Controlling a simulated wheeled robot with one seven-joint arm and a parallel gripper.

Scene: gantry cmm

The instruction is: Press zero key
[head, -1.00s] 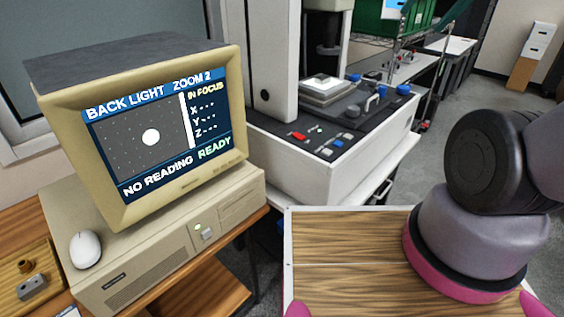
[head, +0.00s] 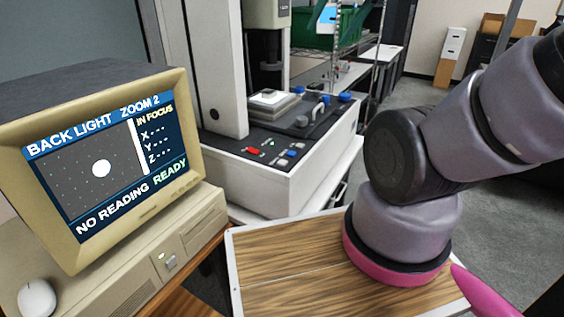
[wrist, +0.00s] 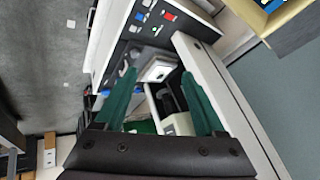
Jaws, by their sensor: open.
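The machine's control panel (head: 262,141) carries a red key (head: 252,151), blue keys (head: 283,162) and smaller pale ones. The key labels are too small to read, so I cannot tell which is the zero key. In the wrist view the same panel's red key (wrist: 168,16) shows near the top, with blue, white and green keys around it. My gripper (wrist: 158,72) shows there as two green fingers, apart with nothing held between them. The keys lie beyond the fingertips, apart from them. The gripper is out of the head view.
A beige computer with a monitor (head: 185,85) stands at the left; its screen reads "NO READING READY". A white mouse (head: 37,299) lies in front. The machine's tall column (head: 207,70) and white stage block (head: 268,97) stand by the keys. Grey floor (head: 385,110) is open behind.

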